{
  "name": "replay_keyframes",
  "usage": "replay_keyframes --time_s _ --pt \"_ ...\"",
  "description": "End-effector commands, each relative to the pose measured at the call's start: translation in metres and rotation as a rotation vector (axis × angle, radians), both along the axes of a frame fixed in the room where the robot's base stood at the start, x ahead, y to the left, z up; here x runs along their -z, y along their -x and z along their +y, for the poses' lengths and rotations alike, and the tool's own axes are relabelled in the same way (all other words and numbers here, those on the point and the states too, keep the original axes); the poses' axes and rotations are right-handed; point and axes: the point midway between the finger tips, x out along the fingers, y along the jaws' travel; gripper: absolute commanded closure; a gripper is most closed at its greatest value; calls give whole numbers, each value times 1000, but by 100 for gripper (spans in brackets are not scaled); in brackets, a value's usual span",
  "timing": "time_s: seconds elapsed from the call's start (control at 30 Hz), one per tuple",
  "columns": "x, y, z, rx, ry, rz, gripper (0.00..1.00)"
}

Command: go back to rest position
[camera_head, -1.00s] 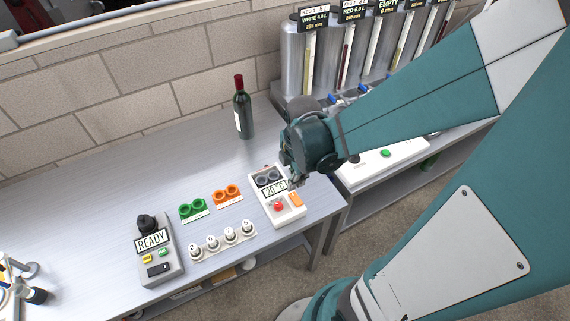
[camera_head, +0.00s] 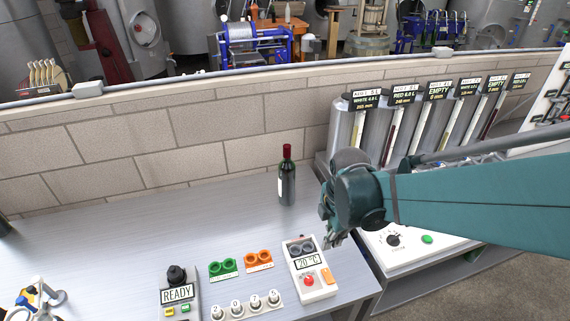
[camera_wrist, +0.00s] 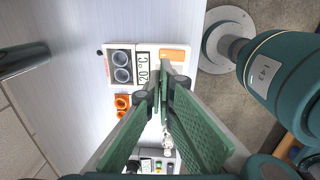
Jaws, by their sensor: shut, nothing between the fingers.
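My gripper (camera_head: 333,236) hangs over the right end of the grey bench, just above and right of the white device reading 20 °C (camera_head: 318,288). In the wrist view my gripper's fingers (camera_wrist: 164,72) are together at the tips with nothing between them. The white device also shows beyond the fingertips in the wrist view (camera_wrist: 148,51). The gripper looks apart from it, though the exact gap is hard to judge.
A dark wine bottle (camera_head: 287,182) stands upright left of my gripper. Green (camera_head: 222,268) and orange (camera_head: 258,260) double holders, numbered knobs (camera_head: 247,306) and a READY device (camera_head: 178,294) are on the bench. The bench's middle is clear.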

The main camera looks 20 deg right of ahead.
Motion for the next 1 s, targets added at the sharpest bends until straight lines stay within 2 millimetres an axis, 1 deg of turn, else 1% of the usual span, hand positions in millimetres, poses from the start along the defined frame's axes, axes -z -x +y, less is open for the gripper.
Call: replay_keyframes --time_s 0.4,0.57,0.77,1.0 --pt "0 0 0 6 0 -3 100" --pt "-4 0 3 53 0 -19 100" --pt "-15 0 9 190 -8 -69 100" --pt "-34 1 21 432 -42 -156 100"
